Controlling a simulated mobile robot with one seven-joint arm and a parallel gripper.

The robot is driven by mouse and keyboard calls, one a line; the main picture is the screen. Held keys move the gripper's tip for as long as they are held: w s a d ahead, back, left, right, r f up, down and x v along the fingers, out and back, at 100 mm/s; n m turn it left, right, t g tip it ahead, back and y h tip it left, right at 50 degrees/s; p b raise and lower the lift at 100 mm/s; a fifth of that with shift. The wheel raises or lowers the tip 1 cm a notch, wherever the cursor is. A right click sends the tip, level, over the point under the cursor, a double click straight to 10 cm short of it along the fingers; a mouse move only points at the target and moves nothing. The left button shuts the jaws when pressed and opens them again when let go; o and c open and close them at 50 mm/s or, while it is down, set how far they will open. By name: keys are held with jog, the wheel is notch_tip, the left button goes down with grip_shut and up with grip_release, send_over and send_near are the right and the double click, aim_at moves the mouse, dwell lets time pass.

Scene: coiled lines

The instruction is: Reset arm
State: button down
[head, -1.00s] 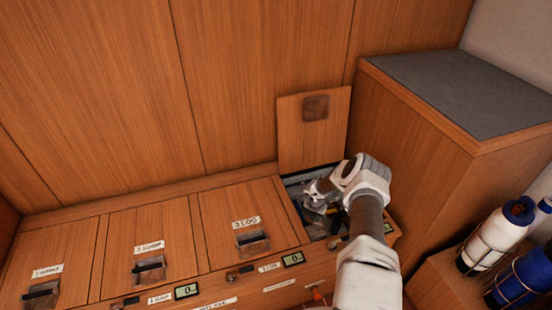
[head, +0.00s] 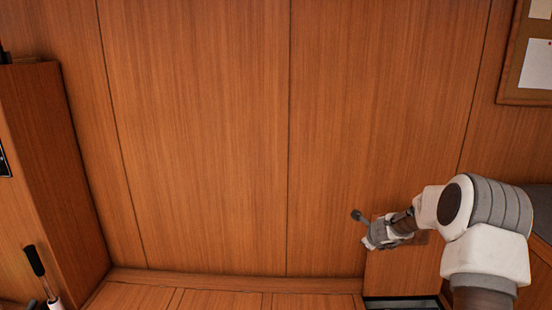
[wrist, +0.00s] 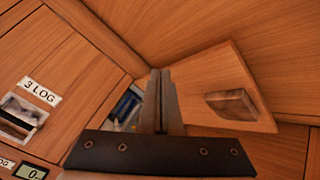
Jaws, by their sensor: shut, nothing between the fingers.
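My gripper (head: 362,222) is raised in front of the wood-panelled wall at the right of the head view, above the open locker. In the wrist view my gripper (wrist: 160,76) has its two fingers together with nothing between them. The lid (head: 392,272) also shows under my arm in the head view. The open compartment (wrist: 128,106) shows beside the fingers, with something blue inside; most of it is hidden.
A closed lid labelled "3 LOG" (wrist: 40,90) lies left of the opening, with a small display (wrist: 32,172) below. In the head view a wooden cabinet (head: 50,160) stands at the left and a pinboard (head: 530,52) hangs top right. The wall's middle is clear.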

jog(key=s+a+r+n+y, duration=0.2)
jog(key=s+a+r+n, duration=0.6)
jog(key=r, duration=0.2)
jog(key=s+a+r+n+y, duration=0.1)
jog(key=s+a+r+n, duration=0.7)
jog(key=r, duration=0.3)
jog(key=s+d+n+g+h, duration=0.2)
jog(key=s+n, duration=1)
jog(key=s, duration=1.8)
notch_tip(320, 180, up, 21)
jog(key=g+p, duration=0.1)
jog(key=p, duration=2)
jog(key=shift+a+g, duration=0.3)
jog(key=shift+a, duration=0.05)
